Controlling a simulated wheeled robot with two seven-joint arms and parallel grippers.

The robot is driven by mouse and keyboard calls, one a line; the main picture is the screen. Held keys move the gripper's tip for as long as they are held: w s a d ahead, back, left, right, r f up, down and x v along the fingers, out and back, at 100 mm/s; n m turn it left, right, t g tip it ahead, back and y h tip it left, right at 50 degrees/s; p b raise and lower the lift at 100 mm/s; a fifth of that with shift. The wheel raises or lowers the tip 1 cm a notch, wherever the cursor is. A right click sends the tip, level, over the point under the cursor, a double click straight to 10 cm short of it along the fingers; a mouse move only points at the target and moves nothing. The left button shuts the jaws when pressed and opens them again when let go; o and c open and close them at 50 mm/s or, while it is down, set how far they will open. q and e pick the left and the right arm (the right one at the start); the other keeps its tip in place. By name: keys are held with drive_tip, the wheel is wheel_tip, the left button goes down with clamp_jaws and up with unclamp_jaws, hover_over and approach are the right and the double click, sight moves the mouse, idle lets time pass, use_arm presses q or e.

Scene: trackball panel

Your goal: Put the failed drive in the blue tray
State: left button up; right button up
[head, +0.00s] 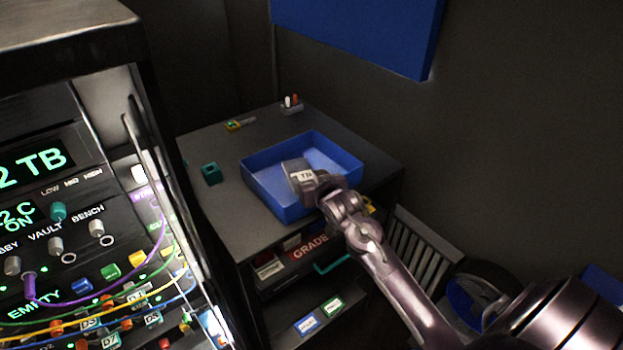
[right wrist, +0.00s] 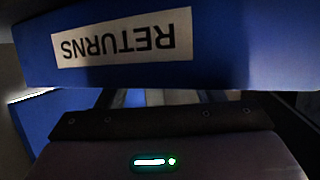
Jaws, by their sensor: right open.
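The blue tray (head: 263,183) stands on top of the dark cabinet, in the middle of the head view. A close blue wall with an upside-down RETURNS label (right wrist: 122,38) fills the top of the right wrist view. My right gripper (head: 318,189) is open over the near side of the tray. A grey block with a white label (head: 300,172) shows at its tip, over the tray's inside; the label reads something like TB. It may be the failed drive, but I cannot tell whether it touches the tray floor. My left gripper is not in view.
A rack (head: 75,205) with cables and lit displays stands at the left. A teal cube (head: 210,173), a yellow-green item (head: 234,126) and a small holder (head: 291,106) sit on the cabinet top (head: 215,210). A blue panel (head: 365,30) hangs on the wall.

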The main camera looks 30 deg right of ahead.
drive_tip(key=shift+s+a, duration=0.15)
drive_tip(key=shift+s, duration=0.4)
drive_tip(key=b+v, duration=0.2)
drive_tip(key=v, duration=0.4)
drive_tip(key=shift+s+r, duration=0.3)
drive_tip(key=shift+r, duration=0.05)
drive_tip(key=shift+a, duration=0.1)
drive_tip(key=shift+f, duration=0.1)
